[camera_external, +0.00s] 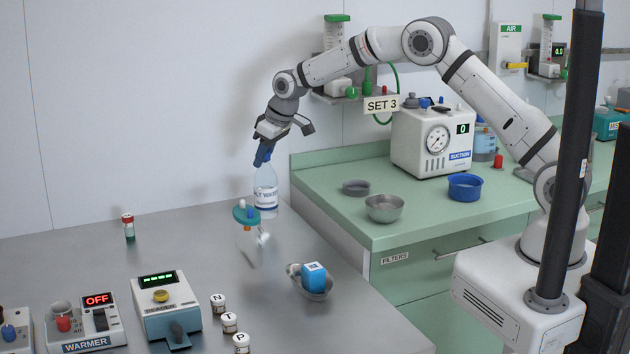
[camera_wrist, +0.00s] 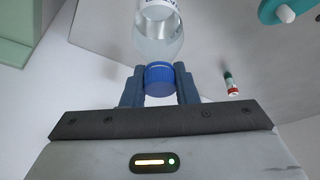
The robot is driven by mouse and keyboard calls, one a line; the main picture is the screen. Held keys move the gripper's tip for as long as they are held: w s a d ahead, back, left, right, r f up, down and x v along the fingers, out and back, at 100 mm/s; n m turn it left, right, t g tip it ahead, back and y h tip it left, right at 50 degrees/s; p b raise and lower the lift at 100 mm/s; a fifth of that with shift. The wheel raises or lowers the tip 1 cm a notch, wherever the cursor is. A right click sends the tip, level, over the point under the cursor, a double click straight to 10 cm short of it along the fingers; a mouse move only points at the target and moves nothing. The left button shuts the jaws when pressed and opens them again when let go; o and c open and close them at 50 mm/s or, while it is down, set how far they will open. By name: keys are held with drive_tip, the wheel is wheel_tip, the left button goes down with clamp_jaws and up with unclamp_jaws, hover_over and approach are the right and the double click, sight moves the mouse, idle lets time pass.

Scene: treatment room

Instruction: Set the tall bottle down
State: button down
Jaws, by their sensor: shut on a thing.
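The tall bottle (camera_external: 266,188) is clear, with a white label and a blue cap, and is upright at the back right of the grey metal table (camera_external: 190,240). My gripper (camera_external: 263,155) is above it, shut on its cap. In the wrist view, the two fingers (camera_wrist: 160,84) press on either side of the blue cap, and the clear body of the bottle (camera_wrist: 160,35) extends beyond.
A red-capped vial (camera_external: 129,228) stands left. The green counter (camera_external: 345,222) rises right. Table between vial and jar is clear.

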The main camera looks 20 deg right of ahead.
sight(264, 168)
drive_tip(key=shift+f, duration=1.9)
drive_tip(key=c, duration=1.1)
unclamp_jaws()
drive_tip(key=shift+p, duration=0.3)
drive_tip(key=shift+r, duration=0.15)
drive_tip(key=b+v, duration=0.3)
drive_tip(key=v, duration=0.9)
drive_tip(key=s+d+r+m, duration=0.1)
drive_tip(key=s+d+r, duration=0.25)
drive_tip(key=d, duration=0.45)
drive_tip(key=s+d+r+m+h, duration=0.1)
drive_tip(key=s+d+r, duration=0.25)
drive_tip(key=d, duration=0.35)
drive_tip(key=s+d+r+m, duration=0.2)
drive_tip(key=s+d, duration=0.2)
drive_tip(key=d, duration=0.4)
drive_tip(key=s+d+f+m, duration=0.1)
drive_tip(key=s+d, duration=0.4)
drive_tip(key=s, duration=0.2)
drive_tip(key=s+d+f+m+h, duration=0.1)
drive_tip(key=s+d, duration=0.4)
drive_tip(key=s, duration=0.3)
drive_tip(key=s+d+f+m+h, duration=0.1)
drive_tip(key=s+d+f+m, duration=0.1)
drive_tip(key=s+d, duration=0.3)
drive_tip(key=shift+s+d, duration=0.1)
drive_tip(key=shift+s, duration=1.55)
